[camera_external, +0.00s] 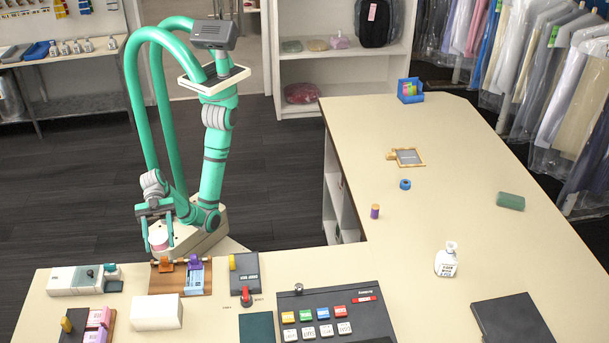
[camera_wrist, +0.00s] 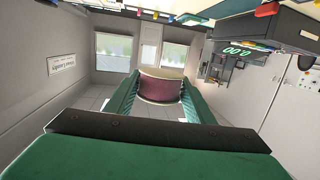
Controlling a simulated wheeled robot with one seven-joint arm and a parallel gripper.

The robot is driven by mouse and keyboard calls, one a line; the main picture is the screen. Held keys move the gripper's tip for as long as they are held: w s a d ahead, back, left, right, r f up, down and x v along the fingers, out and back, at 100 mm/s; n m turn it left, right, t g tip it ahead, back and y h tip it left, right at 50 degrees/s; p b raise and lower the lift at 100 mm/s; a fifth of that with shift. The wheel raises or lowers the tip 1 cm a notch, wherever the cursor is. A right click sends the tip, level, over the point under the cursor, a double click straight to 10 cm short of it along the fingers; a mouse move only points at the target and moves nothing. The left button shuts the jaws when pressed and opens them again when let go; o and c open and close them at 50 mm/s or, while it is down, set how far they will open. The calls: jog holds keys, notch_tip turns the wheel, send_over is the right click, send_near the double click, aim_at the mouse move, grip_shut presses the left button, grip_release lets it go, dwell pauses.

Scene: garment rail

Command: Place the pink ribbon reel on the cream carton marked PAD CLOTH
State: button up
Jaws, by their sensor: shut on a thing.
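The pink ribbon reel (camera_external: 159,242) is between the fingers of my gripper (camera_external: 157,237), which is shut on it. In the wrist view the reel (camera_wrist: 160,88) shows dark pink with a pale rim, between my green fingers (camera_wrist: 158,98). The reel is held up behind the back edge of the counter, apart from the carton. A plain cream-white carton (camera_external: 157,312) stands on the counter in front of it, lower in the picture. Its top looks bare. No PAD CLOTH lettering can be read on it.
Behind the carton is a wooden board (camera_external: 169,281) with orange and purple fittings. A white-and-teal device (camera_external: 76,281) stands to the left, with pink blocks (camera_external: 98,319) below it. A dark unit with a red knob (camera_external: 245,275) and a cash register (camera_external: 335,318) stand to the right.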

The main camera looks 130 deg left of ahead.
jog(key=shift+d+f, duration=0.1)
jog(key=shift+d, duration=0.3)
jog(key=w+d+f, duration=0.4)
jog(key=d, duration=0.3)
send_over(154, 305)
jog(key=f, duration=0.4)
jog(key=shift+s+a+f, duration=0.15)
jog(key=shift+a+f, duration=0.1)
jog(key=shift+a, duration=0.15)
jog(key=shift+w+d+f, duration=0.25)
jog(key=shift+d+f, duration=0.2)
jog(key=shift+f, duration=1.65)
jog(key=shift+f, duration=0.1)
jog(key=o, duration=1.1)
jog(key=shift+c, duration=0.2)
